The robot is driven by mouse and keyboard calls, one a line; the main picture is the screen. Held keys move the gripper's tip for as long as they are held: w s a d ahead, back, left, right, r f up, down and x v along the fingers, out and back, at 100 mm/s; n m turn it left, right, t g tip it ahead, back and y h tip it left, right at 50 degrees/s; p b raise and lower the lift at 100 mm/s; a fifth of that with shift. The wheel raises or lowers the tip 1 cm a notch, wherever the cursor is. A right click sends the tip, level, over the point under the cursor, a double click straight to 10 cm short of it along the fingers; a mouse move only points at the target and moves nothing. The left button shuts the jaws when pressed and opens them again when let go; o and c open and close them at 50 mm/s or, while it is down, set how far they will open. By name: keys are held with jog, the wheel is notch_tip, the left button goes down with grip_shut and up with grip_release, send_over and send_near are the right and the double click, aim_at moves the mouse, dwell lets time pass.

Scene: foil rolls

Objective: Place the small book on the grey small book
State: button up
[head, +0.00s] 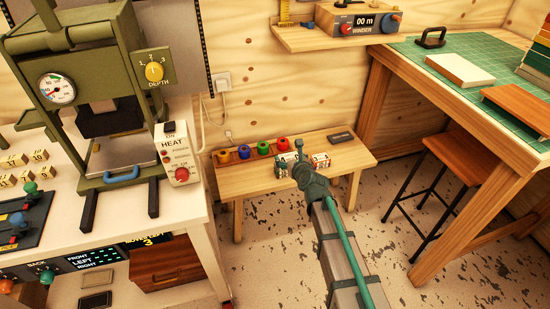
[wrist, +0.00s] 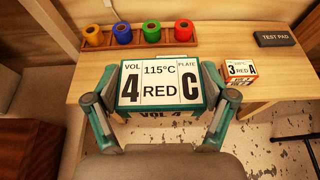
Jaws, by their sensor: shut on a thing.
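My gripper (wrist: 158,90) is shut on a small book (wrist: 160,84) with a white label reading VOL 4, 115°C, RED, PLATE C and teal edges. One finger is on each side of it. In the head view my gripper (head: 300,170) is at the low wooden bench, and the held book (head: 287,160) is partly hidden by it. I cannot tell whether the book touches the bench. A second small book (wrist: 238,71), labelled 3 RED A with orange-red edges, lies to its right, also in the head view (head: 320,160). I cannot identify a grey small book.
Yellow, blue, green and red foil rolls stand in a wooden rack (wrist: 140,42) at the bench's back left. A dark test pad (wrist: 276,39) lies at the back right. A press (head: 100,90) stands left; a worktable with a green mat (head: 410,50) and a stool (head: 440,165) stand right.

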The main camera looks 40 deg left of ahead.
jog(key=x, duration=0.4)
jog(key=d+f+b+x, duration=0.1)
jog(key=x, duration=0.3)
jog(key=w+f+b+x, duration=0.1)
jog(key=x, duration=0.3)
jog(key=shift+w+d+f, duration=0.1)
jog(key=shift+w+f, duration=0.1)
jog(key=shift+w, duration=0.1)
jog(key=shift+w+a+f+b, duration=0.3)
jog(key=shift+a+f+b, duration=0.1)
jog(key=shift+f, duration=0.2)
jog(key=shift+w+a+f+b, duration=0.2)
jog(key=shift+w+a+f, duration=0.1)
jog(key=shift+f, duration=0.15)
jog(key=shift+w+a+f+b, duration=0.2)
jog(key=shift+w+a+f, duration=0.05)
jog(key=shift+f, duration=0.2)
jog(key=shift+s+d+f+b, duration=0.15)
jog(key=shift+f+b, duration=0.3)
jog(key=shift+f, duration=0.9)
jog(key=shift+f, duration=0.1)
jog(key=o, duration=1)
jog(key=shift+o, duration=0.2)
